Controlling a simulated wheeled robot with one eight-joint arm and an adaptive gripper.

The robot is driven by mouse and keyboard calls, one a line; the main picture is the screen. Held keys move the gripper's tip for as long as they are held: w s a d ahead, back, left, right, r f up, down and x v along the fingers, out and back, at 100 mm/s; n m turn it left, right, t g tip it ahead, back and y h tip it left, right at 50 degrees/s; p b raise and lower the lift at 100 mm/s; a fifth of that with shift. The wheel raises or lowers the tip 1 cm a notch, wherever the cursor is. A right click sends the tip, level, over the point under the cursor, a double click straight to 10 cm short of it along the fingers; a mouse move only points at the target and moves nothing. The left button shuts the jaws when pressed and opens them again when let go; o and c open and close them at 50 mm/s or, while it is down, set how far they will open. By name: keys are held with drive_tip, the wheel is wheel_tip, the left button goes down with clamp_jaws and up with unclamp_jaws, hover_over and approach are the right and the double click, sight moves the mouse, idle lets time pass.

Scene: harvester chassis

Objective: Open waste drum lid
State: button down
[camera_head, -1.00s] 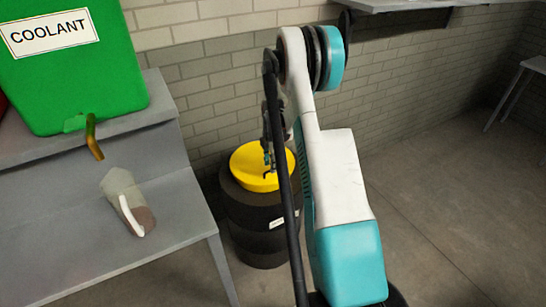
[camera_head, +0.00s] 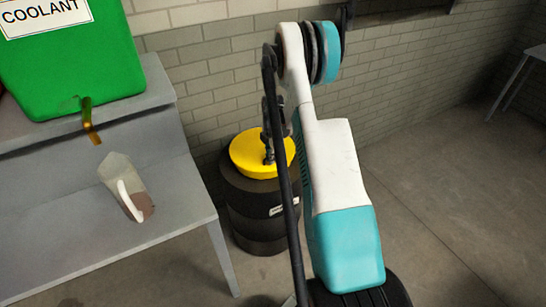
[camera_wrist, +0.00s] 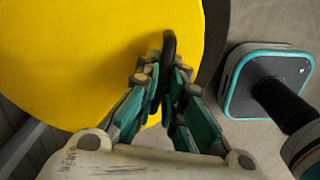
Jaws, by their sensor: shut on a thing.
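The waste drum (camera_head: 262,215) is a dark barrel on the floor against the brick wall, with a label on its side. Its round yellow lid (camera_head: 250,158) sits on top and looks closed. In the wrist view the lid (camera_wrist: 85,60) fills the upper left, with a dark handle (camera_wrist: 169,48) standing up from it. My gripper (camera_wrist: 164,85) is shut on the handle, its teal and grey fingers on either side of it. In the head view my gripper (camera_head: 269,150) is over the lid, partly hidden by my arm.
A grey bench (camera_head: 180,195) stands left of the drum. Open floor lies to the right. A small table (camera_head: 520,80) stands at the far right.

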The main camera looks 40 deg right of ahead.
drive_tip(key=shift+g, duration=0.6)
drive_tip(key=shift+w+d+r+p, duration=0.1)
drive_tip(key=shift+w+r+p, duration=0.2)
drive_tip(key=shift+r, duration=0.5)
drive_tip(key=shift+w+r+p, duration=0.15)
drive_tip(key=shift+r+p, duration=0.25)
drive_tip(key=shift+r, duration=0.45)
drive_tip(key=shift+w+d+r+p, duration=0.1)
drive_tip(key=shift+w+r+p, duration=0.2)
drive_tip(key=shift+r, duration=0.5)
drive_tip(key=shift+s, duration=0.1)
drive_tip(key=shift+g+y, duration=0.3)
drive_tip(key=shift+g, duration=0.2)
drive_tip(key=shift+w+d+r+p, duration=0.1)
drive_tip(key=shift+w+r+p, duration=0.25)
drive_tip(key=shift+r, duration=0.4)
drive_tip(key=shift+w+d+r+p, duration=0.1)
drive_tip(key=shift+w+r+p, duration=0.25)
drive_tip(key=shift+r, duration=0.35)
drive_tip(key=shift+w+r+p, duration=0.2)
drive_tip(key=shift+w+r, duration=0.2)
drive_tip(key=shift+r, duration=0.35)
drive_tip(key=shift+g, duration=0.5)
drive_tip(key=shift+w+d+r+p, duration=0.2)
drive_tip(key=shift+w+r+p, duration=0.1)
drive_tip(key=shift+w+r, duration=0.55)
drive_tip(key=shift+w+d+r+p, duration=0.25)
drive_tip(key=shift+w+r, duration=0.4)
drive_tip(key=shift+r, duration=0.4)
